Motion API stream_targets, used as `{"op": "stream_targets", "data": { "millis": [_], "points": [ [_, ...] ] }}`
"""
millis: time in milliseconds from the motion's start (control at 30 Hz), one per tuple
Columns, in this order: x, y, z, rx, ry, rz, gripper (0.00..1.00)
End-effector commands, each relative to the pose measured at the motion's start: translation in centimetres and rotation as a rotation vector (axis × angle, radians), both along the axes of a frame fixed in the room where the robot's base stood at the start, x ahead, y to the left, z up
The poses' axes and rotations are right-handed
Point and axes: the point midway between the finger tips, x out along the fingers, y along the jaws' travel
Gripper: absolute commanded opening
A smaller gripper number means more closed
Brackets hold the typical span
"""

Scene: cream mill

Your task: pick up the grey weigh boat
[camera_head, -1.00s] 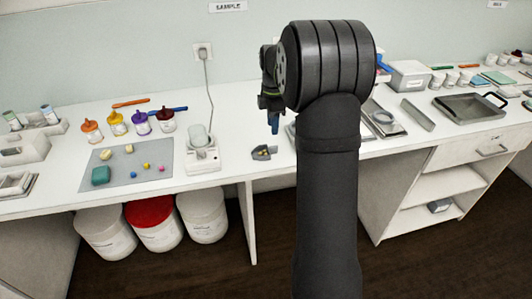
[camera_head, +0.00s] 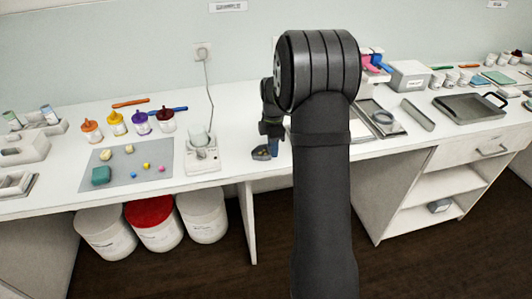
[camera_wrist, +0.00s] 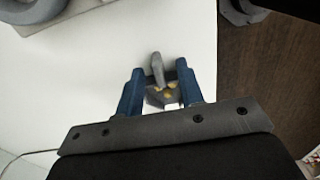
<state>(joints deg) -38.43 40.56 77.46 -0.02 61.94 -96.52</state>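The grey weigh boat (camera_head: 260,154) sits on the white counter near its front edge, right of the white device with a cord. In the wrist view the weigh boat (camera_wrist: 157,66) shows yellow bits in it, and its near part is partly hidden. My gripper (camera_head: 272,147) is down at the boat in the head view. In the wrist view my gripper (camera_wrist: 160,88) has its blue fingers apart, one on each side of the boat. I cannot tell whether they touch it.
The white device (camera_head: 202,155) stands close by on the left, beside a grey mat (camera_head: 125,177) with small coloured pieces. A metal tray (camera_head: 372,125) lies to the right behind my arm. The counter's front edge is close to the boat.

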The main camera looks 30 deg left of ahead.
Motion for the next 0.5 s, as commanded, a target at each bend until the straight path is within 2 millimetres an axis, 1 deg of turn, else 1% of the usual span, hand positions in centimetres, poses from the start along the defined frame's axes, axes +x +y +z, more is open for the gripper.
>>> {"op": "stream_targets", "data": {
  "millis": [33, 167, 200, 500],
  "points": [
    [0.00, 0.00, 0.01, 0.000, 0.000, 0.000, 0.27],
    [0.00, 0.00, 0.02, 0.000, 0.000, 0.000, 0.01],
    [0.00, 0.00, 0.02, 0.000, 0.000, 0.000, 0.00],
    [0.01, 0.01, 0.07, 0.000, 0.000, 0.000, 0.00]
  ]
}}
